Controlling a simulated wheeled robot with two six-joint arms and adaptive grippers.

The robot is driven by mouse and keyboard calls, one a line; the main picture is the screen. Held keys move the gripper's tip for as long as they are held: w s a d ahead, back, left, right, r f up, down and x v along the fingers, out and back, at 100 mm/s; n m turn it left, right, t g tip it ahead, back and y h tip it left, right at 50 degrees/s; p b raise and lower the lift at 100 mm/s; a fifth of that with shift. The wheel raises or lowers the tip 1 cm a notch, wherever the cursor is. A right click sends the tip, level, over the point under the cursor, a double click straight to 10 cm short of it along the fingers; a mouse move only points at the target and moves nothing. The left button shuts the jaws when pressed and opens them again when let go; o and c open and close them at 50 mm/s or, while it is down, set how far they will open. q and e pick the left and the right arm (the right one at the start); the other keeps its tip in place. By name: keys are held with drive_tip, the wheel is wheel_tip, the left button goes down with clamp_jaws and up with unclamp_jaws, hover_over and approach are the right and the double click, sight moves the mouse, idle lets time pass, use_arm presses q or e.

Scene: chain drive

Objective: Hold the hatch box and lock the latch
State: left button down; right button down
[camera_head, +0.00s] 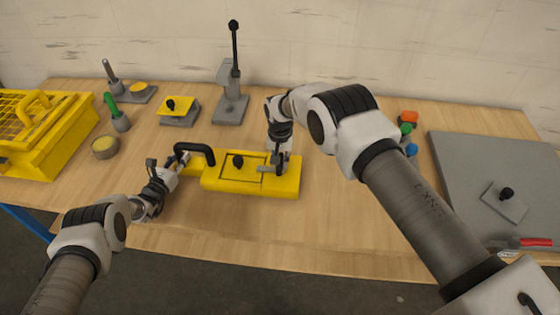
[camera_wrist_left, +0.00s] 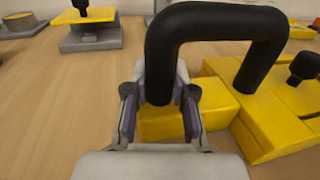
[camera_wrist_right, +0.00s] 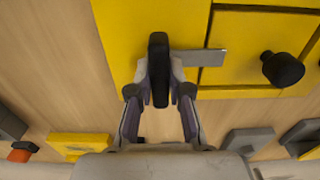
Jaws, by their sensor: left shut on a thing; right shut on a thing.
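The yellow hatch box (camera_head: 288,186) lies on the wooden table, with a hatch panel (camera_head: 225,172) outlined in its top and a black knob (camera_head: 238,161) on the panel. A black arched handle (camera_head: 196,148) stands at its left end. My left gripper (camera_head: 178,168) is shut on one leg of this handle (camera_wrist_left: 215,22), just above a yellow block. My right gripper (camera_head: 279,166) comes from above and is shut on the black grip (camera_wrist_right: 158,70) of the latch. The grey latch bar (camera_wrist_right: 198,58) points from the grip toward the knob and crosses the panel's seam.
A yellow basket (camera_head: 45,135) stands at the far left. A grey lever stand (camera_head: 230,105) and a yellow-topped block (camera_head: 180,110) stand behind the box. Coloured knobs (camera_head: 407,130) and a grey plate (camera_head: 480,165) lie to the right. The table front is clear.

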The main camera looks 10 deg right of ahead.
use_arm(q)
drive_tip(key=shift+d, duration=0.1)
use_arm(e)
drive_tip(key=c, duration=1.1)
unclamp_jaws()
wheel_tip(320, 180, up, 12)
use_arm(q)
drive_tip(key=c, duration=0.9)
unclamp_jaws()
